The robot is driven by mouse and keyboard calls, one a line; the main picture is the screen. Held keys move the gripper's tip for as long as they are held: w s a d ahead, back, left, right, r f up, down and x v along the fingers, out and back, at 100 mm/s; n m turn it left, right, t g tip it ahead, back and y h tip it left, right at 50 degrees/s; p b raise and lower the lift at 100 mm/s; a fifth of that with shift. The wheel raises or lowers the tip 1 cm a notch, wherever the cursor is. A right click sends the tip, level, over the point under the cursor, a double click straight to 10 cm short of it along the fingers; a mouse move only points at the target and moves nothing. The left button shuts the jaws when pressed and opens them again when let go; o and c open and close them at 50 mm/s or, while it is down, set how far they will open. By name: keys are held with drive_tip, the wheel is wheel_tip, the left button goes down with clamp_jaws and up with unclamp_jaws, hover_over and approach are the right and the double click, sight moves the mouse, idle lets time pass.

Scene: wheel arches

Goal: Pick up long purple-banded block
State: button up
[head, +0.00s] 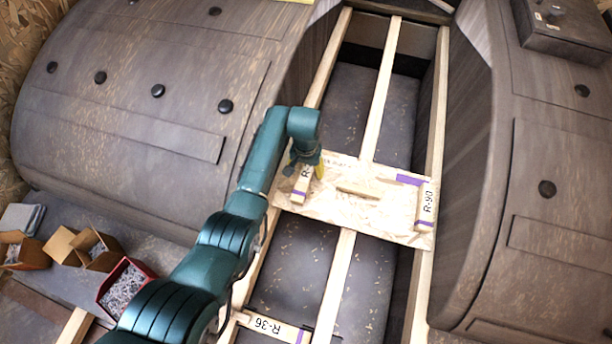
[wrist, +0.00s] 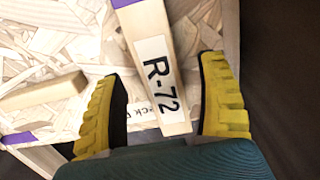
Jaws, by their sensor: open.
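A pale wooden block labelled R-72 (wrist: 150,60) lies on the chipboard panel, with a purple band at its far end. In the head view its near part (head: 300,190) shows below my gripper (head: 307,168), which hides the rest. In the wrist view my gripper (wrist: 163,78) is open, with its yellow fingers on either side of the block's labelled end and a gap on both sides. Two other purple-banded blocks show: R-90 (head: 427,203) at the panel's right edge, and R-36 (head: 268,327) at the bottom, partly cut off. I cannot tell surely which is longest.
The chipboard panel (head: 340,208) bridges wooden rails over a dark recess and carries a small plain wooden strip (head: 357,190). Large brown wheel arches rise on the left (head: 150,120) and right (head: 550,200). Small open boxes (head: 125,285) stand at the lower left.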

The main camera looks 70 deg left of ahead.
wheel_tip(320, 180, down, 3)
drive_tip(key=shift+d+r+b, duration=0.1)
drive_tip(key=shift+d+b, duration=0.05)
drive_tip(key=shift+b, duration=0.35)
drive_tip(key=shift+r, duration=0.1)
clamp_jaws()
